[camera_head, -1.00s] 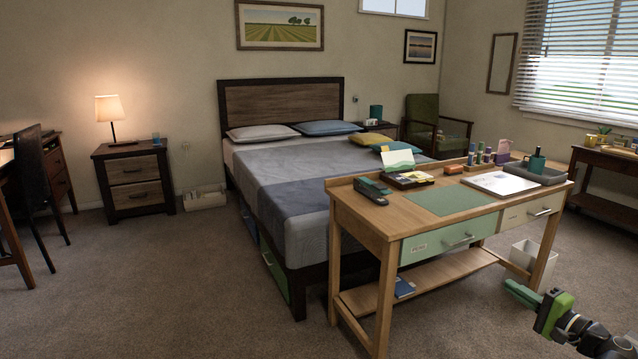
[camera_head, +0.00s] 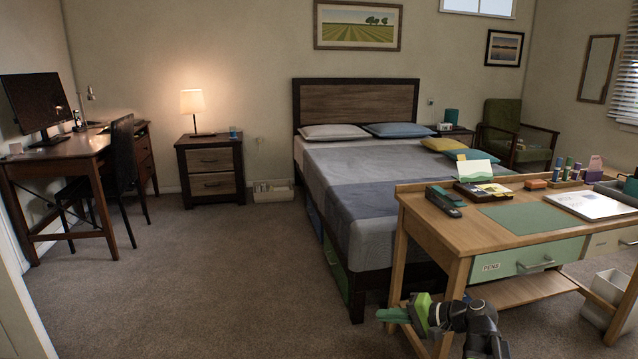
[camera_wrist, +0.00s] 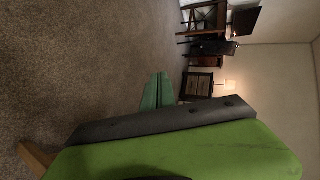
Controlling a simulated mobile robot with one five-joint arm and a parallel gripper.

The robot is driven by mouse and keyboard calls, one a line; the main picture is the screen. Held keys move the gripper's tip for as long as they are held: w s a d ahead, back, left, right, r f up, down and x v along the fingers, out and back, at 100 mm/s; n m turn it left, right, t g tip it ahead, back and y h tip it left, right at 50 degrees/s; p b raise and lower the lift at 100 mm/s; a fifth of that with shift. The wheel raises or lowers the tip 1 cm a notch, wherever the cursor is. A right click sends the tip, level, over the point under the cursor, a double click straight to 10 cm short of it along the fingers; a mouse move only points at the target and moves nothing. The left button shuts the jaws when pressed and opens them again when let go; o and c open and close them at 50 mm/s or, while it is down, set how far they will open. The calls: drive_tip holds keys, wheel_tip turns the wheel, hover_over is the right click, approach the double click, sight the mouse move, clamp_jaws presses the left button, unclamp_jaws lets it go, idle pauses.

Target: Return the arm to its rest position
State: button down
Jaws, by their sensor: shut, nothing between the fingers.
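My gripper (camera_head: 384,314) shows at the lower right of the head view, with green fingers pointing left. It is low, in front of the left legs of the wooden desk (camera_head: 437,236), below the desk top. In the wrist view my gripper (camera_wrist: 157,92) has its green fingers together, with nothing between them. Beyond the fingers are bare carpet and, farther off, the nightstand (camera_wrist: 197,85). The green desk blotter (camera_head: 530,217) lies on the desk top, well apart from my gripper.
The desk's left legs and lower shelf (camera_head: 515,291) are close to my arm. The bed (camera_head: 372,255) stands behind. A dark desk with a monitor (camera_head: 36,104) and a chair (camera_head: 122,165) are at the left. The carpet (camera_head: 200,275) between is clear.

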drive_tip(key=s+a+f+n+g+h, duration=0.1)
drive_tip(key=s+a+f+n+g, duration=0.15)
drive_tip(key=a, duration=0.25)
drive_tip(key=s+a+f+n+g+h, duration=0.1)
drive_tip(key=a+f, duration=0.2)
drive_tip(key=a, duration=0.2)
drive_tip(key=s+f+n+g+h, duration=0.2)
drive_tip(key=s+f+g+h, duration=0.1)
drive_tip(key=s+f+h, duration=0.25)
drive_tip(key=s+d+h+p, duration=0.2)
drive_tip(key=d+h, duration=0.2)
drive_tip(key=d, duration=0.4)
wheel_tip(320, 180, up, 36)
drive_tip(key=p, duration=3.6)
drive_tip(key=shift+a, duration=0.35)
drive_tip(key=shift+g+y, duration=0.25)
